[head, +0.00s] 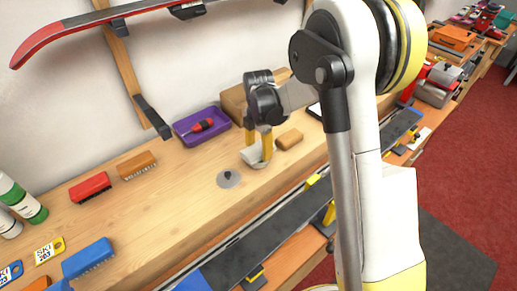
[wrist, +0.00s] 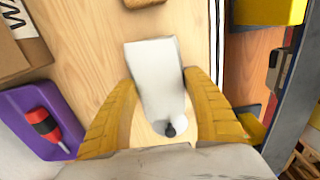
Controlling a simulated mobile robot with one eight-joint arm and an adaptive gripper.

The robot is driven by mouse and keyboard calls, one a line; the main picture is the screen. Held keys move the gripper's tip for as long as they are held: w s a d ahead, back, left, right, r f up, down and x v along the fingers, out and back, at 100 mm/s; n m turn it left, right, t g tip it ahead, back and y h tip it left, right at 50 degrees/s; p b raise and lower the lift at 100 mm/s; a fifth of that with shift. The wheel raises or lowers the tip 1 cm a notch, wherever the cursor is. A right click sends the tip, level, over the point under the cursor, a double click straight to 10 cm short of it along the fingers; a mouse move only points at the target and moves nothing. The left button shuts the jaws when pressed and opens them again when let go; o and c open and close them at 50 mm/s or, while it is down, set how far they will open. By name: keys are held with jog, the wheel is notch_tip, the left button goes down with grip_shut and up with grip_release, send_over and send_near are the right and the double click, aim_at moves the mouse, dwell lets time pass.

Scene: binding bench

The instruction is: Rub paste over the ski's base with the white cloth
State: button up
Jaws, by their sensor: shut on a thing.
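My gripper (head: 258,150) is over the bench, its yellow fingers pointing down. In the wrist view the fingers (wrist: 160,112) stand on either side of the white cloth (wrist: 155,75), shut on it. The cloth (head: 254,157) is at or just above the bench top; any gap is unclear. The ski (head: 285,218) lies along the front of the bench, dark face up, apart from the cloth. A grey disc with a dark knob (head: 228,179), like a lid, lies left of the gripper. I cannot make out the paste itself.
A purple tray (head: 184,133) with a red screwdriver, a cardboard box (head: 233,101) and a tan block (head: 290,139) surround the gripper. Brushes (head: 90,187) and bottles (head: 22,199) stand left. A red ski (head: 75,27) hangs on the wall. The bench middle-left is clear.

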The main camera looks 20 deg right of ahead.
aim_at(259, 148)
jog(key=shift+f+b, duration=0.5)
dwell(1.5)
jog(key=shift+r+p, duration=2.1)
jog(key=shift+r, duration=1.45)
jog(key=shift+f, duration=0.1)
